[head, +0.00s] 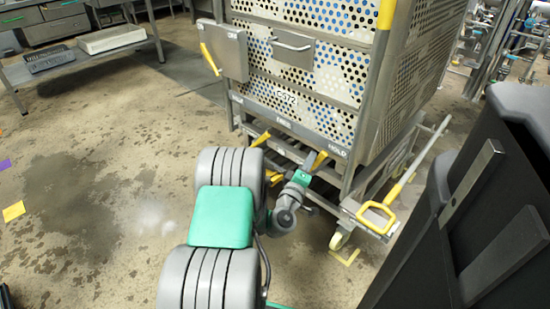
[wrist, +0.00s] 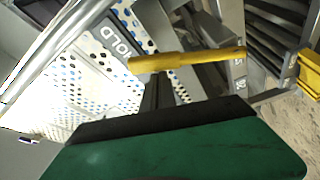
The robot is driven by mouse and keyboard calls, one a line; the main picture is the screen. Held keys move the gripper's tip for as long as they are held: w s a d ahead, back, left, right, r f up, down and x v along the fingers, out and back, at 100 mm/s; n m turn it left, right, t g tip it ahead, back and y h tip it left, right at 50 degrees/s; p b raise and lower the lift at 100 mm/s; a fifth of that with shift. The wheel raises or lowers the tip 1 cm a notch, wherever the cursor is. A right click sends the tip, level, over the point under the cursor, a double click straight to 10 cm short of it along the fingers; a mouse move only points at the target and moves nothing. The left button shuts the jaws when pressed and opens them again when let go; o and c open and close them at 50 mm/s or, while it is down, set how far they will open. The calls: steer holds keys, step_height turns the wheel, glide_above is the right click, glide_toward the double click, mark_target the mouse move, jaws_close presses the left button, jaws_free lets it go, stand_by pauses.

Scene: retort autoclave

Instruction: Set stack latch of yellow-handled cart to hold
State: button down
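The cart (head: 300,70) is a tall steel frame with perforated panels and yellow grips. Its lower rail carries a HOLD label (head: 338,148), which also shows in the wrist view (wrist: 122,40). A yellow lever (head: 319,160), apparently the stack latch, sticks out below the rail near that label. In the wrist view the yellow lever (wrist: 190,60) lies across the picture just beyond my fingertips. My gripper (head: 301,178) is at the lever, with its narrow dark fingers (wrist: 158,88) close together. I cannot tell whether they touch the lever.
A yellow loop handle (head: 378,216) sticks out low at the cart's right, above a caster (head: 340,239). Another yellow lever (head: 262,138) is left along the rail. A dark cabinet (head: 480,215) stands close at right. The wet floor (head: 100,200) at left is mostly open.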

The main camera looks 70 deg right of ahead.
mark_target(320, 163)
steer(key=shift+s+a+f, duration=0.2)
steer(key=shift+s+a, duration=0.05)
steer(key=shift+s, duration=0.25)
steer(key=shift+s+a+f, duration=0.15)
steer(key=shift+s+a, duration=0.05)
steer(key=shift+s, duration=0.25)
steer(key=shift+s+a+f, duration=0.2)
steer(key=shift+s+f, duration=0.1)
steer(key=shift+s, duration=0.05)
steer(key=shift+s+a+f, duration=0.1)
steer(key=shift+f, duration=0.05)
